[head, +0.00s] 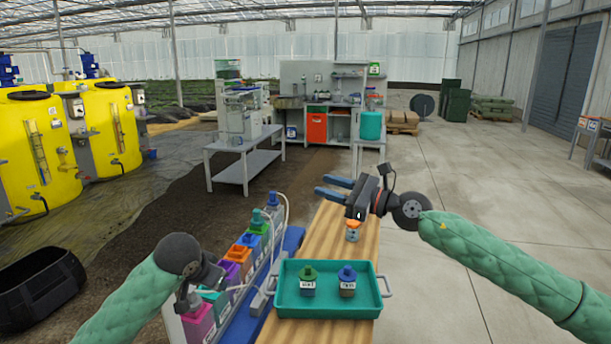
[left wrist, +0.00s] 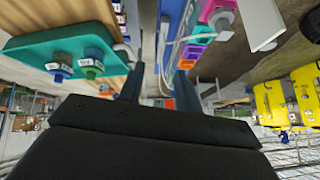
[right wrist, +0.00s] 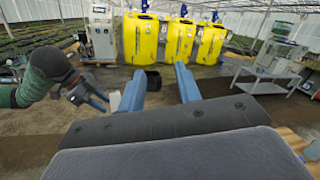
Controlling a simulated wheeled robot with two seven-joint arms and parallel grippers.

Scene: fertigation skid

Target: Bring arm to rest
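My right gripper (head: 322,187) is held in the air above the far part of the wooden bench, its blue fingers pointing left. They stand apart with nothing between them in the right wrist view (right wrist: 159,68). My left gripper is low at the near left, by the row of coloured containers (head: 238,252); its fingers are mostly hidden in the head view. In the left wrist view its fingers (left wrist: 160,70) are apart and empty. The right wrist view also shows my left gripper (right wrist: 97,103) at the left, over the floor.
A teal tray (head: 326,310) holds a green-capped bottle (head: 308,281) and a blue-capped bottle (head: 347,280) on the wooden bench (head: 323,235). A small orange and grey item (head: 352,231) stands behind it. Yellow tanks (head: 110,127) stand left.

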